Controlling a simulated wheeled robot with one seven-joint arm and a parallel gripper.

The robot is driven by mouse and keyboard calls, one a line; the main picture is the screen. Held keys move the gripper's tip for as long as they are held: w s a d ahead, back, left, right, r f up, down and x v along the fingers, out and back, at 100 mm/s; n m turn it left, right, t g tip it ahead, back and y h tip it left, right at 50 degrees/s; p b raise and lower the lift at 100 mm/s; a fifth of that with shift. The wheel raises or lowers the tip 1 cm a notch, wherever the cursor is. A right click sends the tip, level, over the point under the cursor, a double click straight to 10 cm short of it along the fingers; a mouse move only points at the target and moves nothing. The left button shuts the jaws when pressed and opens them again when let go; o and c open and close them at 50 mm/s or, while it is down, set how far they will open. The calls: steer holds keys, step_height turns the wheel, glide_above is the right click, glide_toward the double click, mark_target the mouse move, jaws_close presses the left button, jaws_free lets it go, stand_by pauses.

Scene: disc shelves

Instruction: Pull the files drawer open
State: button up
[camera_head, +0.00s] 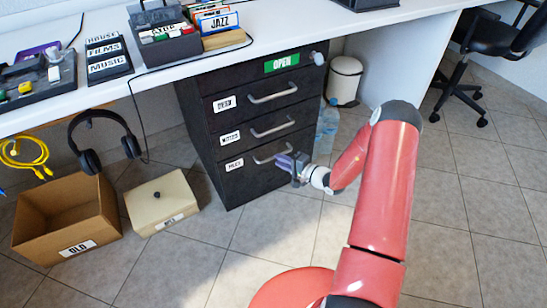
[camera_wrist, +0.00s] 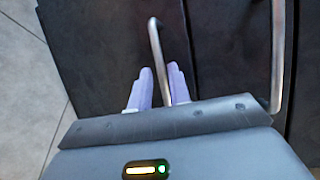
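A black cabinet (camera_head: 198,132) with three drawers stands under the white desk. Each drawer has a small white label and a metal bar handle; the labels are too small to read surely. The bottom drawer (camera_head: 245,182) sits flush with the front. My gripper (camera_head: 287,163) is at the right part of the bottom drawer's handle (camera_head: 265,158). In the wrist view the handle (camera_wrist: 155,45) passes between the two pale purple fingers (camera_wrist: 160,80), which are close together on either side of it. The gripper body hides the handle's near end.
An open cardboard box (camera_head: 60,215) and a cream lidded box (camera_head: 160,203) stand on the floor left of the cabinet. A bin (camera_head: 344,80) stands behind it to the right. Headphones (camera_head: 104,140) hang from the desk. The floor before the cabinet is clear.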

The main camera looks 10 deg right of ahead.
steer(key=shift+x, duration=2.15)
jaws_close()
